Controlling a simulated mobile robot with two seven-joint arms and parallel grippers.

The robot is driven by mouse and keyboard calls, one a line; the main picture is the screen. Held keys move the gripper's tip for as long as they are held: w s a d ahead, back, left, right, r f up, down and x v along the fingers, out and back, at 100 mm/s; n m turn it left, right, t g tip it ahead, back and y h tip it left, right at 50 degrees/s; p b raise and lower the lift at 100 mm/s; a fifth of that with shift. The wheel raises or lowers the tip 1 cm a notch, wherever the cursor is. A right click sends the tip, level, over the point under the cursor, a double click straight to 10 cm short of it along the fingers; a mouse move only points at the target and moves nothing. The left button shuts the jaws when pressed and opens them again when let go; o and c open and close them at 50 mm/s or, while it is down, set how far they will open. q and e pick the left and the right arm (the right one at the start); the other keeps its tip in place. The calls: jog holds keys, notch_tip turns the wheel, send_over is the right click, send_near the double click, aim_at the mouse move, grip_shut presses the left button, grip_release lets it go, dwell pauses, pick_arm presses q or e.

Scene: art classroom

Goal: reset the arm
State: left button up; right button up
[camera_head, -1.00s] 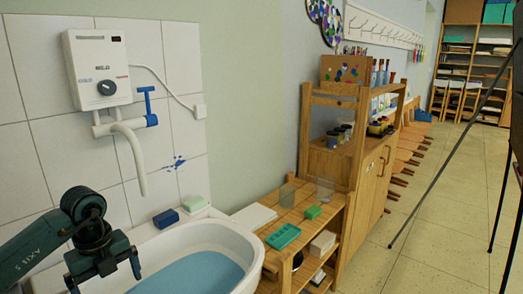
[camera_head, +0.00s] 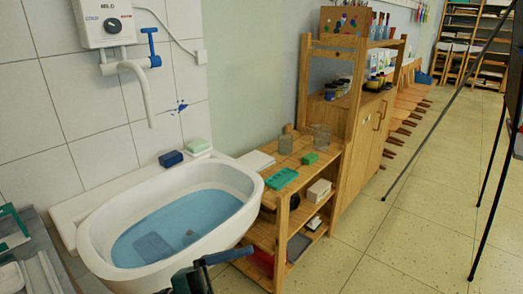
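Part of one of my dark green arms (camera_head: 205,272) shows at the bottom edge, just in front of the white sink. I cannot tell which arm it is, and no gripper fingers can be made out on it. Neither gripper shows clearly in the head view.
The white sink (camera_head: 92,232) holds blue water with a bluish block (camera_head: 152,247) in it. A blue sponge (camera_head: 171,158) and a pale green soap (camera_head: 197,146) lie behind it. A wooden shelf (camera_head: 284,205) stands to the right.

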pick_arm(q)
jog(key=a+f+n+t+y+b, duration=0.3)
jog(key=a+f+n+t+y, duration=0.5)
jog(key=n+t+y, duration=0.8)
jog(key=s+a+f+n+g, duration=0.4)
jog(key=s+f+n+g, duration=0.3)
jog(key=f, duration=0.4)
jog(key=r+p, duration=0.1)
jog(key=p, duration=0.3)
jog(key=r+g+p, duration=0.1)
jog(key=r+p, duration=0.1)
jog(key=p, duration=0.3)
jog(key=w+r+g+p, duration=0.1)
jog(key=r+p, duration=0.1)
jog(key=p, duration=0.3)
jog(key=shift+d+y, duration=0.1)
jog(key=shift+y, duration=0.3)
pick_arm(e)
jog(key=r, duration=0.1)
jog(key=d+r+g+h, duration=0.1)
jog(key=r, duration=0.1)
jog(key=shift+s+r+g, duration=0.1)
jog(key=shift+s+g, duration=0.1)
jog(key=shift+g, duration=0.1)
pick_arm(q)
jog(key=shift+f, duration=0.15)
